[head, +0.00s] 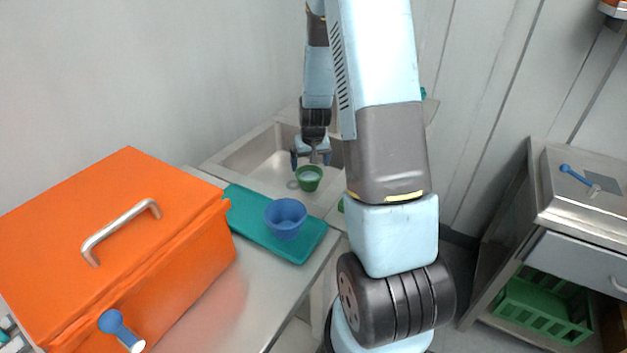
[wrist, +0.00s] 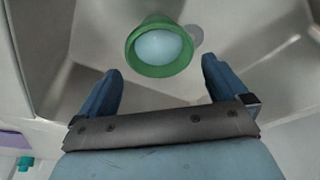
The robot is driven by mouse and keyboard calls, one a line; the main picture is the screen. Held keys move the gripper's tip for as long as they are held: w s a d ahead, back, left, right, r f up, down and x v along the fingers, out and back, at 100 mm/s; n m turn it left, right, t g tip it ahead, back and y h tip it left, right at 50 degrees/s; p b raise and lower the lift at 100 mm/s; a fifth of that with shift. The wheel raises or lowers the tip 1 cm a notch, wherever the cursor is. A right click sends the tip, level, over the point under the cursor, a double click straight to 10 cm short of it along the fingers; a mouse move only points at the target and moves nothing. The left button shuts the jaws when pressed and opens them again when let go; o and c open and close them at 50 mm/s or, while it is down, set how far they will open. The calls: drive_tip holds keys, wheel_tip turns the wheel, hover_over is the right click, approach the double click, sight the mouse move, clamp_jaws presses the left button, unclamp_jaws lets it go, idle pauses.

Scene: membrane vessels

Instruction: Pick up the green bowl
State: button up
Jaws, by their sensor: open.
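The green bowl (head: 309,178) is in the sink basin in the head view, close below my gripper (head: 311,158). In the wrist view the green bowl (wrist: 160,47) shows its green rim and a pale inside, at the top middle. My gripper (wrist: 158,88) is open there, with its two blue fingers apart and nothing between them. The bowl lies just beyond the fingertips, roughly centred on the gap. I cannot tell how high the fingers are above it.
The metal sink (head: 258,160) walls surround the bowl. A blue bowl (head: 286,217) stands on a teal tray (head: 244,222) on the counter in front. A large orange box (head: 120,240) stands at the left. A green crate (head: 541,304) sits under the right-hand bench.

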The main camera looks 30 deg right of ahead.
sight(309, 177)
drive_tip(key=shift+x, duration=4.3)
drive_tip(key=shift+c, duration=0.4)
drive_tip(key=c, duration=0.9)
